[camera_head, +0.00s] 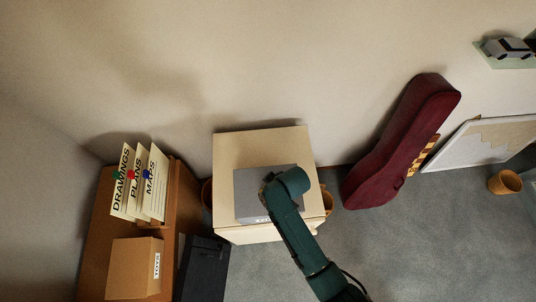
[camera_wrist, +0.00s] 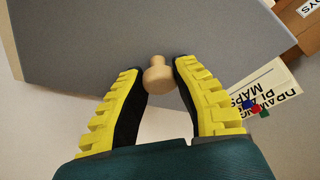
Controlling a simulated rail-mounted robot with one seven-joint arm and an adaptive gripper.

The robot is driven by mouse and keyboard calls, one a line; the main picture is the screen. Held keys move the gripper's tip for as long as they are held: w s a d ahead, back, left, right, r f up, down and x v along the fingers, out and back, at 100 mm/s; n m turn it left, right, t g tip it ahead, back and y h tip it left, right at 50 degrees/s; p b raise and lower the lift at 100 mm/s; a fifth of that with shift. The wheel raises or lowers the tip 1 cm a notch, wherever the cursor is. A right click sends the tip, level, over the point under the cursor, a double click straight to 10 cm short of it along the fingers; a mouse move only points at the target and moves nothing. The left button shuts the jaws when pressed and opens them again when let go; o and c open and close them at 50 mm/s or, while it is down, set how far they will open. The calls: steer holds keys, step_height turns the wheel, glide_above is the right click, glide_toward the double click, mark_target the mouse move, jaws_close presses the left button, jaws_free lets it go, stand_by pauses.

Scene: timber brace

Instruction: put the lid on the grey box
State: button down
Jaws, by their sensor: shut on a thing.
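The grey box (camera_head: 244,206) stands on a cream-topped stand, with partly covered lettering along its front. My arm reaches over it, and my gripper is hidden behind the wrist there. In the wrist view my gripper (camera_wrist: 160,62) has its yellow-backed fingers closed around a pale wooden knob (camera_wrist: 157,74). The knob sits on the broad flat grey lid (camera_wrist: 110,48), which fills the upper middle of that view. From the head view I cannot tell the lid from the box top, or whether the lid touches the box.
The cream stand (camera_head: 230,150) has bare room behind the box. At left, a wooden cabinet (camera_head: 96,255) bears a cardboard box (camera_head: 132,268) and upright labelled cards (camera_head: 140,185). A dark red instrument case (camera_head: 405,140) leans on the wall at right.

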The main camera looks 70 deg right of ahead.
steer(key=shift+f, duration=0.15)
steer(key=shift+f, duration=0.35)
steer(key=c, duration=0.8)
jaws_free()
steer(key=shift+c, duration=0.2)
step_height(320, 180, up, 5)
steer(key=p, duration=0.3)
steer(key=shift+f+p, duration=0.1)
steer(key=shift+p, duration=0.2)
steer(key=shift+r, duration=1.15)
